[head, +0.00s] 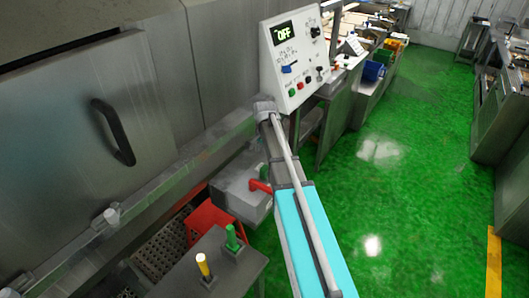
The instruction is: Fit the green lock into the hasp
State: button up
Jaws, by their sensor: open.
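A green upright piece (232,238), which looks like the green lock, stands in a dark holder on a small grey table (190,262) at the lower middle of the head view. It is small, so its shape is hard to tell. A red handle (260,187) sticks out from a grey box (235,190) behind the table, beside my arm. I cannot make out a hasp for sure; my arm covers part of that area. My gripper does not show; only my arm links are visible, rising from the bottom.
A yellow piece (203,265) stands beside the green one. A control panel (295,58) reading OFF is behind my arm. A large metal machine with a black-handled door (85,140) fills the left. A red stool-like object (207,220) stands behind the table. Green floor (420,190) is open on the right.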

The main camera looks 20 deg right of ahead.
dwell(0.8)
jog(key=s+a+n, duration=1.1)
jog(key=s+a, duration=0.4)
jog(key=s, duration=0.4)
notch_tip(320, 180, down, 14)
jog(key=s+b, duration=0.2)
jog(key=b, duration=1.2)
jog(key=shift+s+d+f, duration=0.15)
jog(key=shift+s+d, duration=0.05)
jog(key=shift+s, duration=0.2)
jog(key=shift+c, duration=0.2)
